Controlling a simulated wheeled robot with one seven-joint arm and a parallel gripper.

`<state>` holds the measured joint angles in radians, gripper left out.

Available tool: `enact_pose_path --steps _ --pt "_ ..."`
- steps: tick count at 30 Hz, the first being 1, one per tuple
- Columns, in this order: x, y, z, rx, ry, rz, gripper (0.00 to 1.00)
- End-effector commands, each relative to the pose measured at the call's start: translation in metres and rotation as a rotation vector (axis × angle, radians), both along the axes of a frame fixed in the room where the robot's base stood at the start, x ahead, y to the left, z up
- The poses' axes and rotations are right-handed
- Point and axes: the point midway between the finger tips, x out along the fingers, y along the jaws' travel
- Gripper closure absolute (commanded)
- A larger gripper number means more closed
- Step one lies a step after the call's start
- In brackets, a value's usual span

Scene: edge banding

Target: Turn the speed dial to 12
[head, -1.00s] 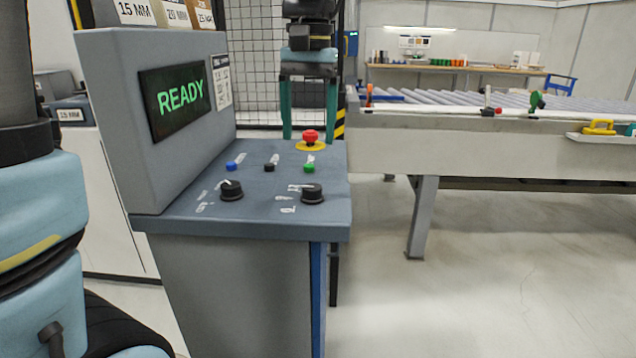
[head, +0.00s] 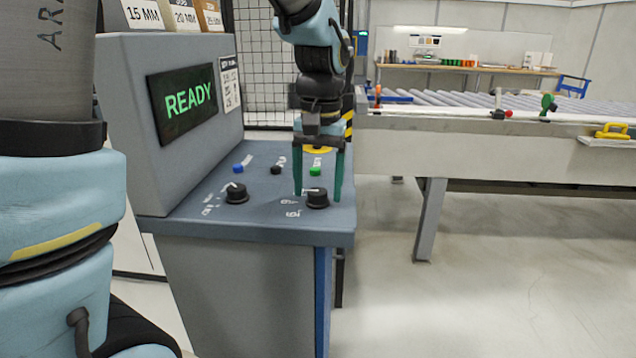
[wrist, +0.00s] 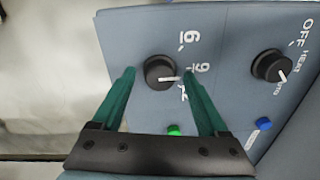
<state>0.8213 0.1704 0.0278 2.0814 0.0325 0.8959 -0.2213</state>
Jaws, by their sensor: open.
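The speed dial is a black round knob (head: 317,199) on the right of the sloped console top, with numerals printed around it. In the wrist view the knob (wrist: 157,70) sits between my fingertips, its white pointer line aimed toward the right finger, near the 9. The 12 mark is partly hidden by that finger. My gripper (head: 317,192) is open, with teal fingers pointing down on either side of the dial; it also shows in the wrist view (wrist: 159,74). Gaps show between fingers and knob, so it is not gripped.
A second black knob (head: 236,194), marked OFF, HEAT and AUTO, stands left of the dial. Blue (head: 238,169), black (head: 276,170) and green (head: 315,171) buttons lie behind. The READY screen (head: 182,102) rises at left. A roller conveyor (head: 480,140) stands to the right.

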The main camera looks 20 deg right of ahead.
Motion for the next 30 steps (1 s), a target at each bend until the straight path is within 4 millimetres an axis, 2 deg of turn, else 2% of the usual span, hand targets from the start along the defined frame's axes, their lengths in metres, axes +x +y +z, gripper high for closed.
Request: enact_pose_path --steps 6,26,30 --pt "0.0 0.0 -0.0003 0.0 0.0 0.0 0.26" --pt "0.0001 0.0001 0.0 0.0 0.0 0.0 1.0" --pt "0.0001 0.0001 0.0 0.0 0.0 0.0 1.0"
